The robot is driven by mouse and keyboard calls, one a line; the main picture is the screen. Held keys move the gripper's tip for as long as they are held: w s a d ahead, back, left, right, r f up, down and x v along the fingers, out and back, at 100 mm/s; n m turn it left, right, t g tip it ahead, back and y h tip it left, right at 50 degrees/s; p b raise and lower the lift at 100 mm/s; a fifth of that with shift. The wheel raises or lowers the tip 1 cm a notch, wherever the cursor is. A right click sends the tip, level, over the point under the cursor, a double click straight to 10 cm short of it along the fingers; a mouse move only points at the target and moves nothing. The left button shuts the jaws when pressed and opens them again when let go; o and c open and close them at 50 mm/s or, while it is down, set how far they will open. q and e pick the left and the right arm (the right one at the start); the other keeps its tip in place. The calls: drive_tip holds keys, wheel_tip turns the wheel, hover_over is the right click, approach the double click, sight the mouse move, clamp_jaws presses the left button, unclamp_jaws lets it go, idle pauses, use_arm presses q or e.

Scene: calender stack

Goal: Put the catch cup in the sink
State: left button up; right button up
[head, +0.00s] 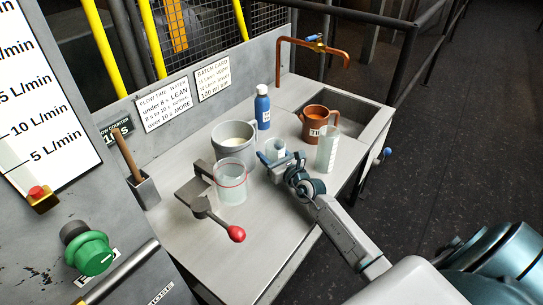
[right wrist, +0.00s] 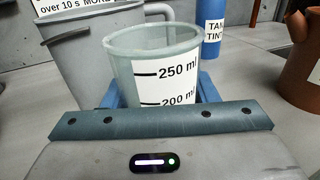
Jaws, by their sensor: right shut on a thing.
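A translucent graduated cup, which I take as the catch cup (head: 275,147), stands between the fingers of my right gripper (head: 280,160). In the right wrist view the cup (right wrist: 165,70) is upright, with 250 ml and 200 ml marks facing me. Blue fingers show on both sides of it, and its lower part is hidden. My right gripper is shut on it. I cannot tell whether its base touches the bench. The sink (head: 368,112) is a grey basin at the bench's far right end, under a copper tap (head: 315,47). My left gripper is not in view.
A brown jug (head: 318,122) and a clear graduated cylinder (head: 327,152) stand between the cup and sink. A grey pitcher (head: 233,150), a blue bottle (head: 262,108) and a red-lined clear vessel (head: 231,186) by a red-knobbed lever (head: 236,233) are nearby. The front bench is clear.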

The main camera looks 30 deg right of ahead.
idle(0.3)
drive_tip(key=shift+f, duration=0.1)
drive_tip(key=o, duration=1.1)
drive_tip(key=shift+o, duration=0.2)
